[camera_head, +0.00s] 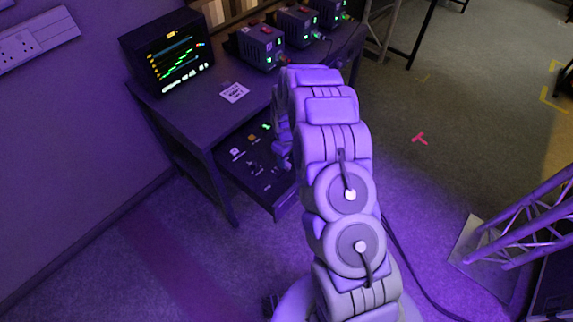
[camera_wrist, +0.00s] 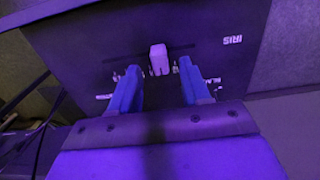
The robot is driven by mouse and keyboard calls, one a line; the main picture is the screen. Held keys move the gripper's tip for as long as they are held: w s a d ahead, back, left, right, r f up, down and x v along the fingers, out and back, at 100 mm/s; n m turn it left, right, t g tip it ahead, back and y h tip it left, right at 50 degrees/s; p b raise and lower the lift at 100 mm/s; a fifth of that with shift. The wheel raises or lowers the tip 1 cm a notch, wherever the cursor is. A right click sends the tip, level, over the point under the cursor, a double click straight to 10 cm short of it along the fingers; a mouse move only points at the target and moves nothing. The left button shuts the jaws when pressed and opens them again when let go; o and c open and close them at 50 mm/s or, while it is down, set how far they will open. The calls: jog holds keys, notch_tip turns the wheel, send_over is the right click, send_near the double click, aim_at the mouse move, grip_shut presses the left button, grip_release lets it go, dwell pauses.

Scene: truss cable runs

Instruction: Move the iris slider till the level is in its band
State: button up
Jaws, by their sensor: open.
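The iris slider's pale knob (camera_wrist: 159,60) stands in a dark slot on a dark panel (camera_wrist: 215,58) marked IRIS in the wrist view. My gripper (camera_wrist: 156,74) is open, with one blue finger on each side of the knob and a gap showing on both sides. I cannot tell whether the fingertips reach down around it. In the head view a monitor (camera_head: 168,60) with coloured level bars stands at the left back of the desk. Its readings are too small to read exactly. My arm hides the gripper and the knob in the head view.
A dark desk (camera_head: 195,112) carries several grey boxes (camera_head: 261,48) at the back and a white paper card (camera_head: 234,93). A lower drawer or shelf (camera_head: 262,178) with small controls juts out. Floor between is largely open.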

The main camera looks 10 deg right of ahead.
aim_at(287, 164)
notch_tip(287, 164, down, 4)
jog(key=shift+r, duration=0.25)
grip_shut()
dwell(0.3)
